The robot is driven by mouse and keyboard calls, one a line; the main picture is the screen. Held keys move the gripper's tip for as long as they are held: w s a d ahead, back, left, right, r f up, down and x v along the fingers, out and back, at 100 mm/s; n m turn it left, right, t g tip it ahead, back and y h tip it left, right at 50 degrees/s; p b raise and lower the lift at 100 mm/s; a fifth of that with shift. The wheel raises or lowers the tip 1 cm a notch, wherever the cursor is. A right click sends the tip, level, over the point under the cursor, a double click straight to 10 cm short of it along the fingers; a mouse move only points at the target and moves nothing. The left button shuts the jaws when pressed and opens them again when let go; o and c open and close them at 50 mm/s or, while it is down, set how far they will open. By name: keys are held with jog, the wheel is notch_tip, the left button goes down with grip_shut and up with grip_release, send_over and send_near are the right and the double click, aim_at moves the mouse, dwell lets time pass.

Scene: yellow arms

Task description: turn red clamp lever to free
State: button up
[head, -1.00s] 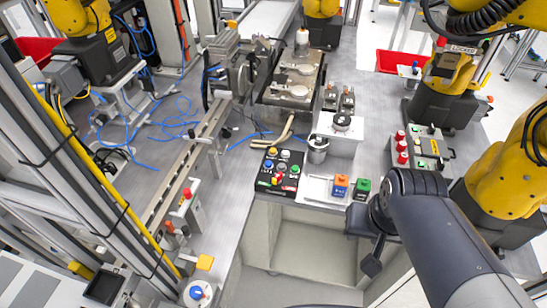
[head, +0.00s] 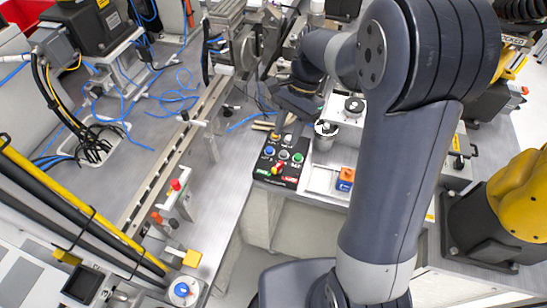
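The black control panel (head: 292,180) lies on the bench near the middle of the head view, with several coloured buttons. A small red lever (head: 278,169) with a yellowish part sits at its lower middle, between a green label on the left and a red label on the right. It is small here, so its exact angle is hard to tell. My gripper (head: 284,108) is above the bench just beyond the panel, apart from the lever. My arm partly covers it, and the finger opening cannot be made out.
A metal cup (head: 326,130) is close to my gripper's right. A long rail (head: 172,165) and red-topped posts (head: 175,185) stand to the left. Blue cables lie on the bench. Yellow robot arms flank the right.

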aim_at(276, 167)
jog(key=p+x, duration=0.1)
jog(key=x, duration=0.9)
jog(key=shift+s+f, duration=0.1)
jog(key=shift+f, duration=0.15)
jog(key=shift+c, duration=0.5)
grip_shut()
